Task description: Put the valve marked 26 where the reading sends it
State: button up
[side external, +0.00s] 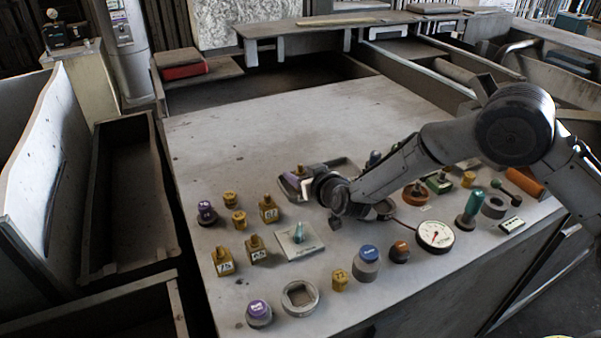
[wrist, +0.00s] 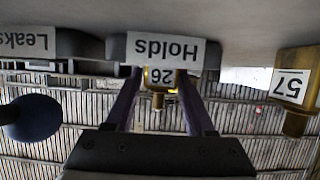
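My gripper (wrist: 158,88) reaches in level, and the wrist view is upside down. Its two purplish fingers stand on either side of the brass valve marked 26 (wrist: 158,97), seeming to touch its sides. A tray wall with a white Holds card (wrist: 165,50) partly covers the valve and the fingertips. In the side view the gripper (side external: 303,176) is at a grey tray (side external: 345,164), with a bit of the brass valve (side external: 300,170) showing. Part of a Leaks card (wrist: 25,40) shows in the wrist view. A dial gauge (side external: 435,235) lies on the bench; its reading is too small to tell.
The valve marked 57 (wrist: 292,86) stands beside the gripper. Other brass valves (side external: 222,262) and purple-capped parts (side external: 207,212) stand near the bench's left edge. The far bench surface (side external: 240,130) is clear.

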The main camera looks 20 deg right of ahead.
jog(key=shift+o, duration=1)
jog(key=shift+r, duration=0.2)
jog(key=v, duration=0.7)
jog(key=shift+s+r, duration=0.1)
jog(key=shift+s, duration=0.1)
